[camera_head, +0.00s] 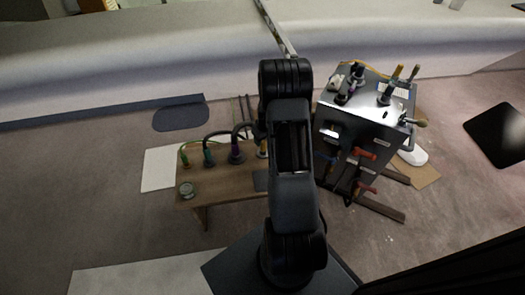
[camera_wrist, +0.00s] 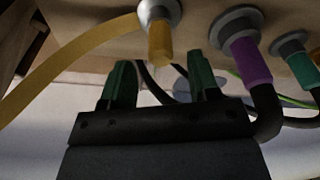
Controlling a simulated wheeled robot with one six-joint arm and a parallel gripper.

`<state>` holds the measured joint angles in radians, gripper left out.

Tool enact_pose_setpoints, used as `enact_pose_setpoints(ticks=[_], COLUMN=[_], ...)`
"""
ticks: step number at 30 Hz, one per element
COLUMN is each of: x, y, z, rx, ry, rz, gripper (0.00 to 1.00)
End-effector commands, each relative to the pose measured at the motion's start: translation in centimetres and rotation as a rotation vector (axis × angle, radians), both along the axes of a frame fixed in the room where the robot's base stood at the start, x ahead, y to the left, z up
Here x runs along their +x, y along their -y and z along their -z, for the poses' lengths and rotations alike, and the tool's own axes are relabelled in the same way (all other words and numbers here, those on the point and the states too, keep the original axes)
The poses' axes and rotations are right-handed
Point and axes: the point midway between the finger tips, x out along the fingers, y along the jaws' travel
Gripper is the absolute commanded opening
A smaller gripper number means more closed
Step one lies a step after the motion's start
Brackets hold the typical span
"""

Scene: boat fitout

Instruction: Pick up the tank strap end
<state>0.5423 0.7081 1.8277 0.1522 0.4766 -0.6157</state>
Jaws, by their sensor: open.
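A flat yellow strap (camera_wrist: 75,57) runs in from the left of the wrist view to a yellow end (camera_wrist: 160,43) at a pale round collar (camera_wrist: 158,11). I take this yellow end to be the tank strap end. In the head view a bit of yellow (camera_head: 263,148) shows at the wooden bench (camera_head: 222,186), beside my arm. My gripper (camera_wrist: 162,78), with green fingers, is open in the wrist view. The yellow end lies just past the fingertips, roughly in line with the gap, and nothing is held. My arm hides the gripper in the head view.
A purple hose end (camera_wrist: 250,61) sits close to the right finger, with a teal one (camera_wrist: 298,66) beyond. A grey tank (camera_head: 367,120) with fittings and valves stands right of my arm.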

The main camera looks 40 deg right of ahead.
Motion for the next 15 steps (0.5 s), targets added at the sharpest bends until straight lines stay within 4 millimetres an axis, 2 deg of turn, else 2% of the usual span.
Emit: enact_pose_setpoints(ticks=[9,15], x=[0.4,0.6], y=[-0.1,0.0], z=[4.3,4.7], rx=[0.001,0.0], ry=[-0.002,0.0], rz=[0.0,0.0], gripper=[0.55,0.55])
